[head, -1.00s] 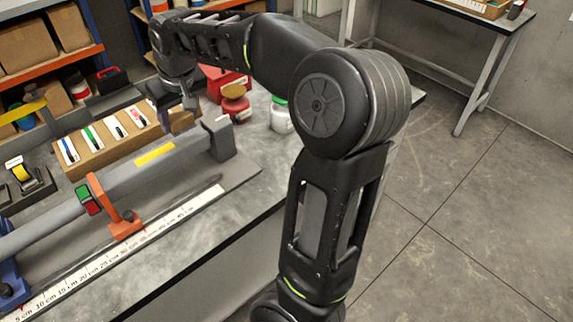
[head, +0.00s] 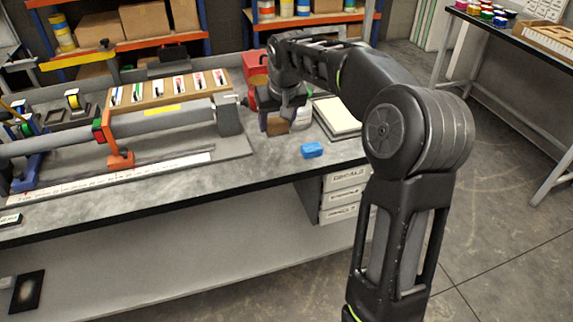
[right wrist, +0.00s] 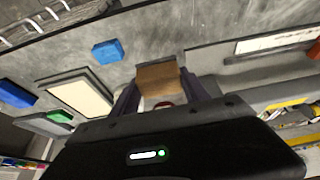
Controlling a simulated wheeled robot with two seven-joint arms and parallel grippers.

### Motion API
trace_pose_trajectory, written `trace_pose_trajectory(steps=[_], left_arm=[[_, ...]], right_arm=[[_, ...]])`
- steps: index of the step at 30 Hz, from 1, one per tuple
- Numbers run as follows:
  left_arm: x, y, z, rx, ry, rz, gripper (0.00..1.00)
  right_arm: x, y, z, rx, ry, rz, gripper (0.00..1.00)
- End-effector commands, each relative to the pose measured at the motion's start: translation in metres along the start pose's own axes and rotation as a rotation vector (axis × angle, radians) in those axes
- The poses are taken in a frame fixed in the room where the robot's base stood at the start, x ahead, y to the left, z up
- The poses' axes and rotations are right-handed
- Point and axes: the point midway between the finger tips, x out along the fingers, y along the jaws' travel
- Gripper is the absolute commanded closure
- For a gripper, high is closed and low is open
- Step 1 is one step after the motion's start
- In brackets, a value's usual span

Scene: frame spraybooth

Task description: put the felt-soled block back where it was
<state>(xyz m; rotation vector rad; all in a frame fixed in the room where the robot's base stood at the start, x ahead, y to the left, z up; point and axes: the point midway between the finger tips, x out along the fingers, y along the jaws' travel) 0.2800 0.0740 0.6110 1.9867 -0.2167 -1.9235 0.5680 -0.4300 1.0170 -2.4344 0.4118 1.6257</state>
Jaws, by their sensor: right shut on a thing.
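My right gripper (head: 276,120) is shut on a small brown block (head: 278,126) with a grey layer along one side; this looks like the felt-soled block. In the right wrist view the block's brown face (right wrist: 158,80) shows between the two dark fingers, with the grey layer on its far side. The gripper is over the bench, just right of the grey end block (head: 228,115) of the long roller. I cannot tell whether the held block touches the bench top. My left gripper is not in view.
A blue block (head: 312,150) lies near the bench's front edge. A cream pad (head: 338,117) and a white jar (head: 304,117) are right of the gripper. A wooden rack of markers (head: 146,92) stands behind the roller. Bare bench top (head: 255,165) lies in front of the gripper.

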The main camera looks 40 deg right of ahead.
Motion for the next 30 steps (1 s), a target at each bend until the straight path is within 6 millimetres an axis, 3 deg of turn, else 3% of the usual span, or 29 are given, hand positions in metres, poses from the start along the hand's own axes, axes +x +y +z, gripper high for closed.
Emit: trace_pose_trajectory(steps=[5, 16, 26, 30], left_arm=[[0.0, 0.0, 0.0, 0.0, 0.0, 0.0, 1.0], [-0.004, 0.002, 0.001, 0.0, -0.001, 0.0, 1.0], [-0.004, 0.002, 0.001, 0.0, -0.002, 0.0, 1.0], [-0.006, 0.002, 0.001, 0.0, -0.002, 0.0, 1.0]], right_arm=[[0.003, 0.0, 0.002, 0.0, -0.001, 0.0, 0.79], [0.054, 0.001, 0.023, -0.001, -0.003, 0.001, 0.79], [0.058, 0.001, 0.024, 0.0, -0.001, 0.001, 0.79], [0.069, 0.001, 0.03, 0.0, -0.004, 0.001, 0.79]])
